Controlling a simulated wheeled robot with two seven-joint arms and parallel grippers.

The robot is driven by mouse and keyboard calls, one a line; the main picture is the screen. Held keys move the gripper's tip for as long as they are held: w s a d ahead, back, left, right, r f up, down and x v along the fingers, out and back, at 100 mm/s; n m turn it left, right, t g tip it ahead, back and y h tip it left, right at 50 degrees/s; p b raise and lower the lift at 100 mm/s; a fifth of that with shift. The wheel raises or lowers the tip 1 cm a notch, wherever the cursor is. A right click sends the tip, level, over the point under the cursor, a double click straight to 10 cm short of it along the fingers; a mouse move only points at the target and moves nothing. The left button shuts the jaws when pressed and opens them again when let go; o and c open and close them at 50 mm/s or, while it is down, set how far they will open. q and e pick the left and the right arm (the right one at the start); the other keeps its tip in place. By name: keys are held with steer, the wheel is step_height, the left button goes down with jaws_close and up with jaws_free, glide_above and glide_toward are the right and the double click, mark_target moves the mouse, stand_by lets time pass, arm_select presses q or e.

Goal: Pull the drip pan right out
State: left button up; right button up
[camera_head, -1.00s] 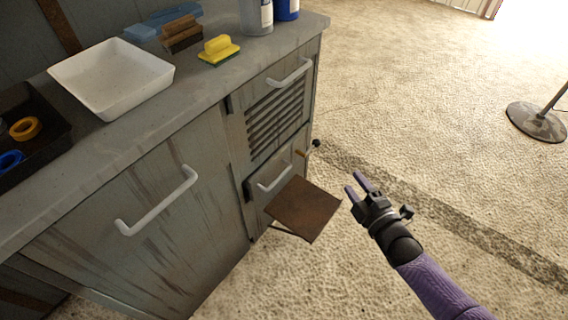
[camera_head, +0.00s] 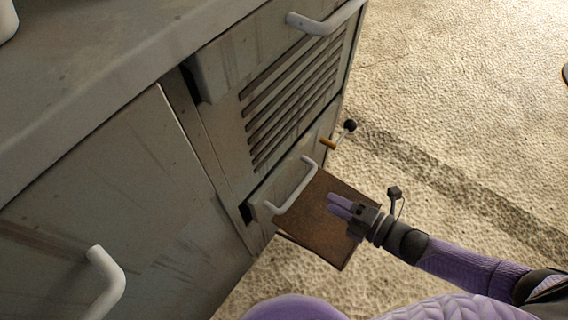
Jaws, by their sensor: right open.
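A low front panel (camera_head: 262,211) with a white bar handle (camera_head: 290,187) sits at the bottom of the grey cabinet, under the louvred vent. A flat brown, rusty plate (camera_head: 322,243) juts out from the cabinet just below and beside this handle. I cannot tell which of these parts is the drip pan. My right gripper (camera_head: 331,203) is open and empty, with its fingers pointing left toward the handle. In the picture it overlaps the brown plate, and a gap shows between fingertips and handle. My left gripper is out of view.
Another white handle (camera_head: 326,18) is above the louvred vent (camera_head: 290,100). A larger door at left has its own white handle (camera_head: 104,284). A small knob (camera_head: 350,125) sticks out at the cabinet's right edge.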

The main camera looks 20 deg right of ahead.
mark_target(301, 185)
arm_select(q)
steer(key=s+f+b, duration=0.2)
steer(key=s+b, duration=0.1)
arm_select(e)
steer(key=x, duration=0.7)
steer(key=shift+a+f, duration=0.1)
steer(key=shift+f, duration=0.05)
steer(key=shift+b+x, duration=0.4)
steer(key=shift+x, duration=0.35)
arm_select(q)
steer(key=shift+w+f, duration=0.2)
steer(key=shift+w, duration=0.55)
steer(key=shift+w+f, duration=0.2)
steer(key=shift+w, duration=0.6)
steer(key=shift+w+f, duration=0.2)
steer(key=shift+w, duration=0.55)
arm_select(e)
steer(key=shift+w+a+r, duration=0.25)
steer(key=shift+w, duration=0.1)
jaws_close()
